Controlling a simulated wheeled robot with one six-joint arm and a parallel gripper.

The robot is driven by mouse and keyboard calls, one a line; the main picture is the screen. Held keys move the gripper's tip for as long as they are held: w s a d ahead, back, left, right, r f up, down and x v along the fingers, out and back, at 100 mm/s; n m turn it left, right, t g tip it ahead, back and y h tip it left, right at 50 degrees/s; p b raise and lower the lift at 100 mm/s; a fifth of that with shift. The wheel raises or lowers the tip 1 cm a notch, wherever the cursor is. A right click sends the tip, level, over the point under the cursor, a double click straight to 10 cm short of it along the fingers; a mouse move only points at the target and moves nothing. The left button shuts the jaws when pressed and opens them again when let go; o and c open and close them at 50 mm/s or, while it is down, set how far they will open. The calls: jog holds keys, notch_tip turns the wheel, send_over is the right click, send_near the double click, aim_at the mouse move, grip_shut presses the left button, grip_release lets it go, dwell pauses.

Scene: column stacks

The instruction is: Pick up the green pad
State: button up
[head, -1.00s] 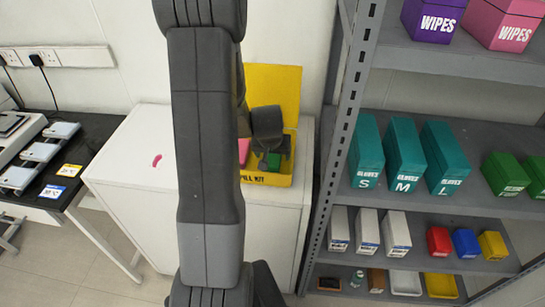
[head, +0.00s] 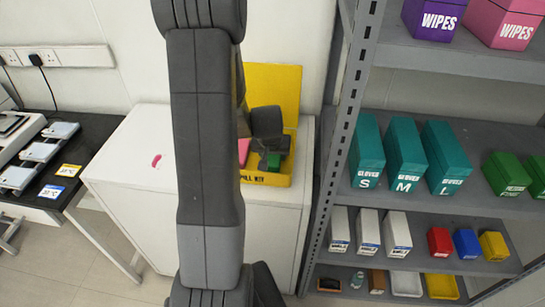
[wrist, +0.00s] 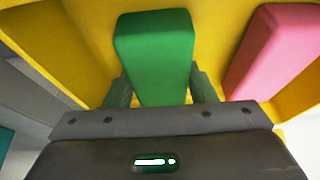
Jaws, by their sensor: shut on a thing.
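The green pad (wrist: 153,52) is a block standing between the two fingers of my gripper (wrist: 152,88) in the wrist view. The fingers are shut on its sides. In the head view a small part of the green pad (head: 274,160) shows below my gripper (head: 272,158), inside the yellow spill kit box (head: 265,179). Much of the pad is hidden there by my wrist. The pad is still within the box's walls; whether it touches the floor of the box I cannot tell.
A pink pad (wrist: 274,50) lies to the right of the green one in the wrist view. The box's yellow lid (head: 275,85) stands open behind. The box sits on a white cabinet (head: 135,165) with a pink mark. A grey shelf rack (head: 340,150) stands close on the right.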

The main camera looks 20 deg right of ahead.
jog(key=shift+w+r+p, duration=0.1)
jog(key=shift+r+p, duration=0.2)
jog(key=shift+r, duration=0.3)
notch_tip(320, 180, up, 9)
jog(key=shift+r, duration=0.1)
jog(key=shift+o, duration=1)
jog(key=shift+c, duration=0.6)
jog(key=shift+b, duration=0.3)
